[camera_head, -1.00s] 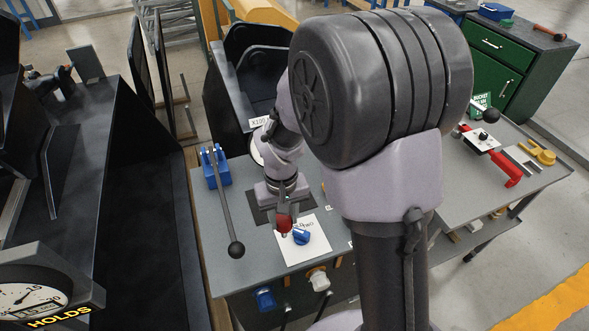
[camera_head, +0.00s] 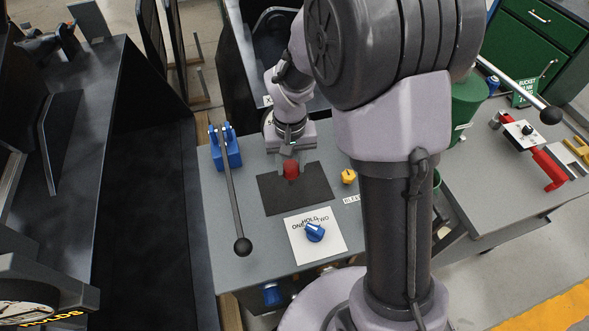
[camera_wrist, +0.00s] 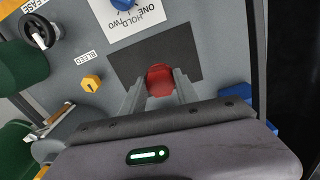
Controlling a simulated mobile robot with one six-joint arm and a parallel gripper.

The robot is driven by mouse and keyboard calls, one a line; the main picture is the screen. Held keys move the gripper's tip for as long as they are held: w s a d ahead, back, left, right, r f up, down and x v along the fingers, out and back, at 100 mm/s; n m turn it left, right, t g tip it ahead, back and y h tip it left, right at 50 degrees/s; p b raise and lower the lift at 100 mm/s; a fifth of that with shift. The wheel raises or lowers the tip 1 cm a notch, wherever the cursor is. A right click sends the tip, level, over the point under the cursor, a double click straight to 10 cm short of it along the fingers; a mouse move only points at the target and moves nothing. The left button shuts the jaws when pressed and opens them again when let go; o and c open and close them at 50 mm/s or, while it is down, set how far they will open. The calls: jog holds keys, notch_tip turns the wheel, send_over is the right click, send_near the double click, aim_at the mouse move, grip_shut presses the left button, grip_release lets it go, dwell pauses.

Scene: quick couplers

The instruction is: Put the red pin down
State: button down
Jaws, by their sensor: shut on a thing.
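The red pin (camera_head: 291,169) is held between the two fingers of my gripper (camera_head: 289,157), which is shut on it. The pin is over the dark mat (camera_head: 300,197), near the mat's back edge in the head view. The wrist view shows the red end of the pin (camera_wrist: 160,80) between the fingertips (camera_wrist: 160,88), with the dark mat (camera_wrist: 190,52) behind it. I cannot tell whether the pin touches the mat. Its lower part is hidden.
A blue-based lever (camera_head: 228,150) with a black knob stands left of the mat. A yellow knob (camera_head: 349,176) is to the right. A white card (camera_head: 299,243) with a blue knob (camera_head: 314,232) lies in front. A red clamp-like piece (camera_head: 548,165) is on the right bench.

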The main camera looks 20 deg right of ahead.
jog(key=shift+w+d, duration=0.3)
jog(key=shift+w, duration=0.05)
jog(key=shift+w+d+f, duration=0.15)
jog(key=shift+w+d, duration=0.25)
jog(key=shift+d, duration=0.05)
jog(key=shift+a+f+b, duration=0.1)
jog(key=shift+f+b, duration=1.15)
jog(key=shift+f, duration=0.65)
jog(key=c, duration=0.9)
grip_release()
jog(key=shift+s+r, duration=0.1)
